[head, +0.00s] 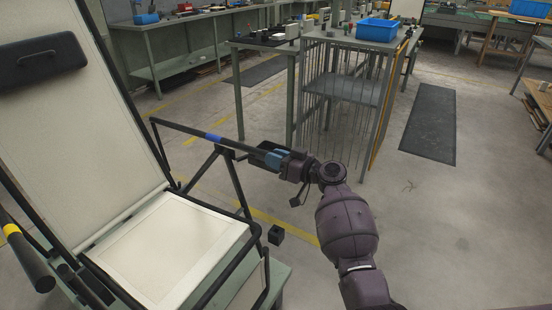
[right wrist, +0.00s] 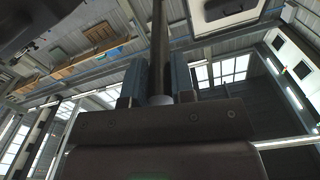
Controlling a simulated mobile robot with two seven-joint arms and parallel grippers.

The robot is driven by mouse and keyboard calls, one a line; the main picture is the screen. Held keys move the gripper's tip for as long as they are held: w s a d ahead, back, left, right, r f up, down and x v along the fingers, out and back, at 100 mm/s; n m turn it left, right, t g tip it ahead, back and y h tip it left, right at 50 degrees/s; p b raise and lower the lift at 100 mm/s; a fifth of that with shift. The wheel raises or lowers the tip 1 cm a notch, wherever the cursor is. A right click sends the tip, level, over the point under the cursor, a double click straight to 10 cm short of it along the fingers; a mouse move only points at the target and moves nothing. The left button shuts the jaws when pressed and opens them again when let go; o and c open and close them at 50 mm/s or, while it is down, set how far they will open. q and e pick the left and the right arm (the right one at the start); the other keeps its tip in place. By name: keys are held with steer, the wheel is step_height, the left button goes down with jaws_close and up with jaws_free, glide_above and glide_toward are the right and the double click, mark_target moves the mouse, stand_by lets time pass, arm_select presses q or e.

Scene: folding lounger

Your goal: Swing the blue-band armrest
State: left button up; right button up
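The lounger stands at the left of the head view, with a cream seat (head: 165,245), a raised cream backrest (head: 75,130) and a black frame. Its blue-band armrest (head: 212,137) is a dark bar sloping down to the right from the backrest side. My right gripper (head: 268,157) is at the bar's front end, its blue fingers on either side of it. In the right wrist view the bar (right wrist: 159,50) runs between the two fingers (right wrist: 158,85), which appear closed on it. The yellow-band armrest (head: 22,255) is at the lower left. My left gripper is not in view.
A dark headrest pad (head: 40,62) is on the backrest. A metal rack (head: 350,85) with a blue bin (head: 377,29) stands behind my right gripper. A green workbench (head: 190,30) runs along the back. The floor at the right is clear, with a dark mat (head: 430,122).

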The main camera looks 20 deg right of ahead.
jaws_close()
steer(key=shift+g, duration=0.4)
steer(key=r+p, duration=0.1)
steer(key=r, duration=0.2)
steer(key=r+p, duration=0.2)
steer(key=r, duration=0.1)
steer(key=shift+w+a+r, duration=0.15)
steer(key=shift+w+r, duration=0.05)
steer(key=shift+r, duration=0.05)
arm_select(q)
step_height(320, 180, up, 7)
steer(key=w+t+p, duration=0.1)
steer(key=p, duration=0.4)
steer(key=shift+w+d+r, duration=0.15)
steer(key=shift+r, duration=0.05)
arm_select(e)
step_height(320, 180, up, 8)
steer(key=w+a+g+h, duration=0.1)
steer(key=shift+w+a+f+g+h, duration=0.2)
steer(key=shift+w+g+h, duration=0.1)
steer(key=shift+g, duration=0.1)
steer(key=shift+f, duration=0.15)
steer(key=o, duration=0.8)
jaws_free()
steer(key=shift+s, duration=0.1)
steer(key=shift+d, duration=0.1)
